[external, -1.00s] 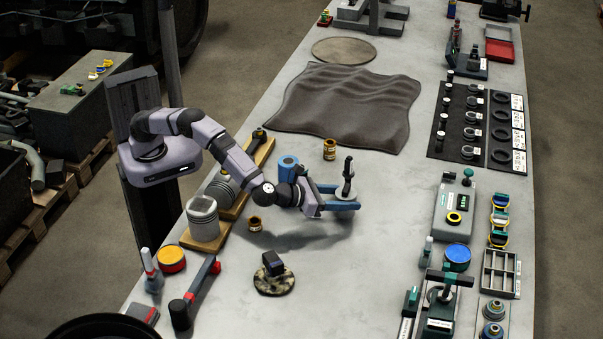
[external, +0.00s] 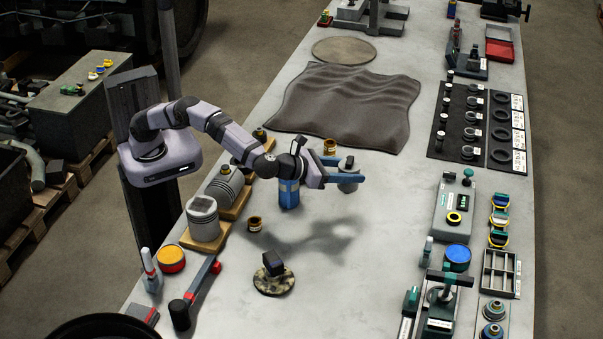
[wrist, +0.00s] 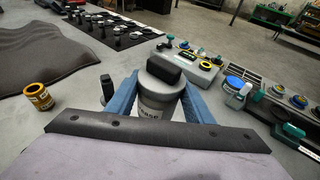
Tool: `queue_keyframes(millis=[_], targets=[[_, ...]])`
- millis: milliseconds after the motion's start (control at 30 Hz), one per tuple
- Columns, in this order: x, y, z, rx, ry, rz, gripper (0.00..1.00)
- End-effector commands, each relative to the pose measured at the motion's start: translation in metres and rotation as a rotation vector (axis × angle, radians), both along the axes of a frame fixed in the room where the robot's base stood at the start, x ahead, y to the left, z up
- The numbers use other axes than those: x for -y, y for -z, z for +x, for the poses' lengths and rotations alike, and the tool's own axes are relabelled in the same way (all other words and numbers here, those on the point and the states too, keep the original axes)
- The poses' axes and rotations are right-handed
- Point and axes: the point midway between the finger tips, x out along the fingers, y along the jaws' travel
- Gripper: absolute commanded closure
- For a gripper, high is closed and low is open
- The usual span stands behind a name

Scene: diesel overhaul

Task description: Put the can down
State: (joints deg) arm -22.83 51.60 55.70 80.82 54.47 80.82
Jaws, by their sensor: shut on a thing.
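The can is a grey cylinder (external: 348,183) with a black top, in the external view right of the arm. In the wrist view the can (wrist: 158,101) shows a pale printed label and a black block-like top. My gripper (external: 346,178) has blue fingers, shut on the can from both sides; the fingers also show in the wrist view (wrist: 160,100). The can is held above the bench (external: 385,235), with a shadow on the surface below and left. The can's lower part is hidden in the wrist view by my gripper body.
A blue cylinder (external: 289,197) stands below my wrist, partly hidden. A brown-yellow jar (external: 329,146) stands behind the gripper, and a small brown ring (external: 255,224) nearer. A dark block on a mottled disc (external: 274,281) lies in front. The bench's middle right is clear.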

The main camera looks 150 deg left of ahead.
Motion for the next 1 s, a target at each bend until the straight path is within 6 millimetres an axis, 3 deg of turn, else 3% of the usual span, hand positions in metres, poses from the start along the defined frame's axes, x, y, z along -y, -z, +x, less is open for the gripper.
queue_keyframes(millis=[33,267,400,667,867,1000], targets=[[-0.006,-0.015,-0.004,0.005,-0.010,0.004,0.80],[-0.029,-0.060,-0.029,0.006,-0.056,0.004,0.80],[-0.045,-0.083,-0.058,0.002,-0.097,0.003,0.80],[-0.056,-0.077,-0.115,-0.004,-0.171,0.002,0.80],[-0.049,-0.051,-0.180,-0.005,-0.285,0.001,0.80],[-0.031,-0.021,-0.230,-0.007,-0.394,0.002,0.80]])
